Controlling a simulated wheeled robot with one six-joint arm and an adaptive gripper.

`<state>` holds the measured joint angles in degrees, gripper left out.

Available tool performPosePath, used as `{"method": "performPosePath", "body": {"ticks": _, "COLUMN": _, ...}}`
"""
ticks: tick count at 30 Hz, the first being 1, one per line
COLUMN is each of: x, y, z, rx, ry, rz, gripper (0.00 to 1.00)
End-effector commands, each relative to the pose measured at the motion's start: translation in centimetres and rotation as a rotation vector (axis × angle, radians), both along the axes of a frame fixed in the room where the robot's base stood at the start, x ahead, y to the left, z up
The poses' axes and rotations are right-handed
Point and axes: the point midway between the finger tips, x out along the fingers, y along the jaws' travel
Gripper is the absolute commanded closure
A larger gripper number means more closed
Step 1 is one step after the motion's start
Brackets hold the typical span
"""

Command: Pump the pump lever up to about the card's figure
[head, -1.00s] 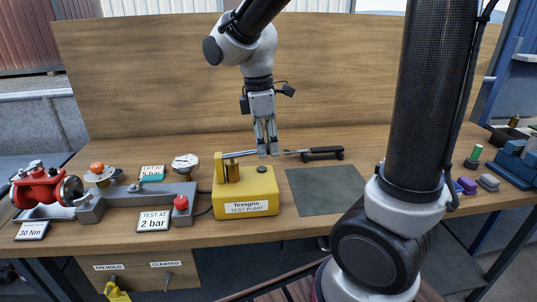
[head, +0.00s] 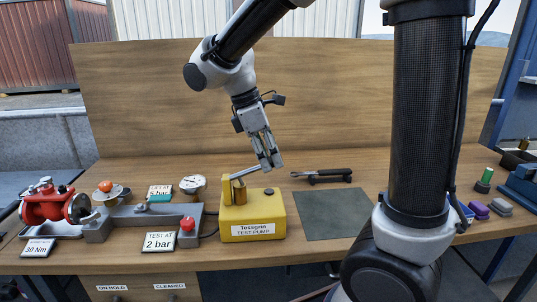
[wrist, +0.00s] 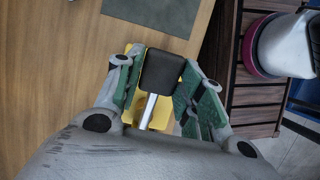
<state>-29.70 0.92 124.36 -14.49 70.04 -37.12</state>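The yellow test pump (head: 252,222) stands on the bench with a brass-coloured cylinder on top. Its silver lever (head: 245,172) slopes up to the right towards my gripper (head: 267,160).
A black-handled tool (head: 322,175) rests on stands behind a grey-green mat (head: 332,214). A grey fixture with a red knob (head: 187,224) and a red valve (head: 45,203) stand to the left. A wooden backboard (head: 320,85) rises behind.

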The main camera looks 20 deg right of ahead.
Motion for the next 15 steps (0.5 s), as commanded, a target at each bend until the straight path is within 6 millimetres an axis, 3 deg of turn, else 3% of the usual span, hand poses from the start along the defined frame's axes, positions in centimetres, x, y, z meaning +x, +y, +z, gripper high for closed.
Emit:
{"method": "performPosePath", "body": {"ticks": 1, "x": -0.04, "y": -0.08, "z": -0.07, "rx": 0.006, "ry": -0.001, "rz": -0.002, "gripper": 0.52}}
{"method": "performPosePath", "body": {"ticks": 3, "x": -0.04, "y": -0.11, "z": -0.09, "rx": 0.007, "ry": -0.002, "rz": -0.002, "gripper": 0.41}}
{"method": "performPosePath", "body": {"ticks": 15, "x": -0.01, "y": -0.13, "z": 0.53, "rx": 0.009, "ry": -0.003, "rz": -0.003, "gripper": 0.41}}
